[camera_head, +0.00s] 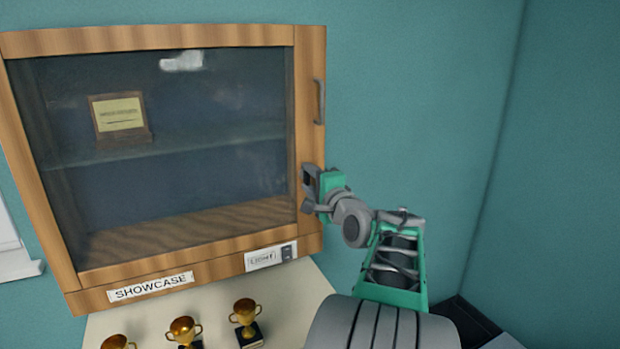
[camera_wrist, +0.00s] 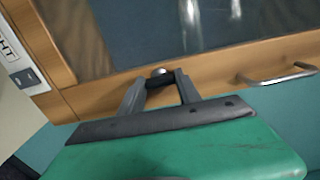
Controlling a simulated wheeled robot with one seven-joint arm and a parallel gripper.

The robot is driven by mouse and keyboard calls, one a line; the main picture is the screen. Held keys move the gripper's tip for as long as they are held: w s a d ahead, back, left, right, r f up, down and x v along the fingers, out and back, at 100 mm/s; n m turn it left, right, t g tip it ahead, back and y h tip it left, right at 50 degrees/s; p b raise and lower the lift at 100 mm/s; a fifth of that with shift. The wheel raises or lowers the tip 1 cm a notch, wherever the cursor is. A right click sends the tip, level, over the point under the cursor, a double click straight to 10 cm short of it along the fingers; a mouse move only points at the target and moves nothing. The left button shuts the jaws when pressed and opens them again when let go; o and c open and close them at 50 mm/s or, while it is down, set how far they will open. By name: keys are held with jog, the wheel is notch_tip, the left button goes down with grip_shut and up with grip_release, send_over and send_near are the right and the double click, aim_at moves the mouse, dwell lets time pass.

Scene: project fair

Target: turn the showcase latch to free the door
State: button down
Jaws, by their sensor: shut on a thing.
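The showcase (camera_head: 160,36) is a wooden cabinet with a dark glass door, which looks closed. The latch (camera_wrist: 160,72) shows in the wrist view as a small silver knob with a dark part, on the wooden door frame. My gripper (camera_wrist: 163,82) has its two grey fingers on either side of the latch and is shut on it. In the head view my gripper (camera_head: 309,189) is at the right edge of the showcase, below the door handle (camera_head: 320,101), and mostly hides the latch. The handle also shows in the wrist view (camera_wrist: 278,80), to the right. The latch's exact angle is unclear.
A plaque (camera_head: 120,118) stands on the glass shelf inside. A labelled light switch (camera_head: 287,252) is on the lower frame. Several gold trophies, one of them (camera_head: 246,318) near the middle, stand on the pale surface below. The wall right of the showcase is bare.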

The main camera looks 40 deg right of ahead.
jog(key=c, duration=0.8)
grip_release()
jog(key=shift+c, duration=0.2)
jog(key=b+v, duration=0.2)
jog(key=v, duration=0.6)
